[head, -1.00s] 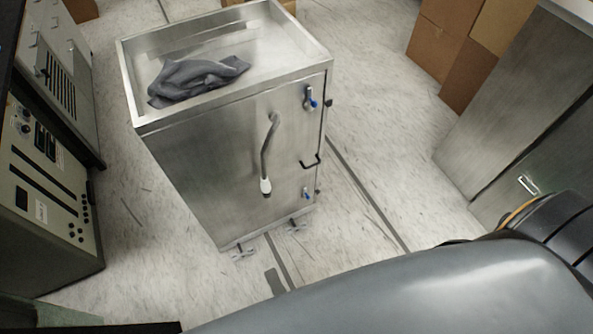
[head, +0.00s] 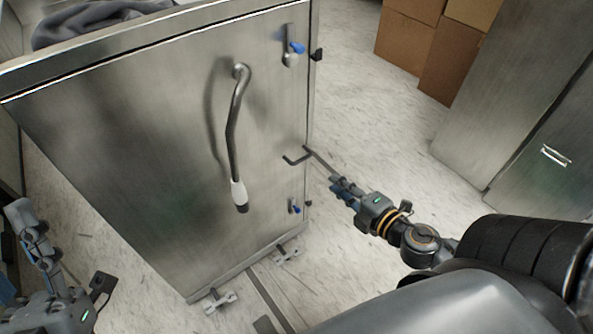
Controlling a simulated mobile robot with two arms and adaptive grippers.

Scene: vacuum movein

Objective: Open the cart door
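The steel cart (head: 130,130) stands close in front of me, its door side (head: 180,190) facing me. The door appears shut. A long curved lever with a white grip (head: 236,135) hangs down on it. A small black handle (head: 298,158) sits near the right edge, between an upper blue-tipped latch (head: 292,46) and a lower one (head: 294,207). My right gripper (head: 340,186) is just right of and below the black handle, apparently not on it; its finger gap is unclear. My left gripper (head: 22,222) is at the lower left, its fingers pointing up, with no object seen in it.
Grey cloth (head: 95,20) lies on the cart's top. Cardboard boxes (head: 425,45) and steel cabinets (head: 545,150) stand to the right. Open floor (head: 375,130) lies between them and the cart. Cart casters (head: 220,298) show at its base.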

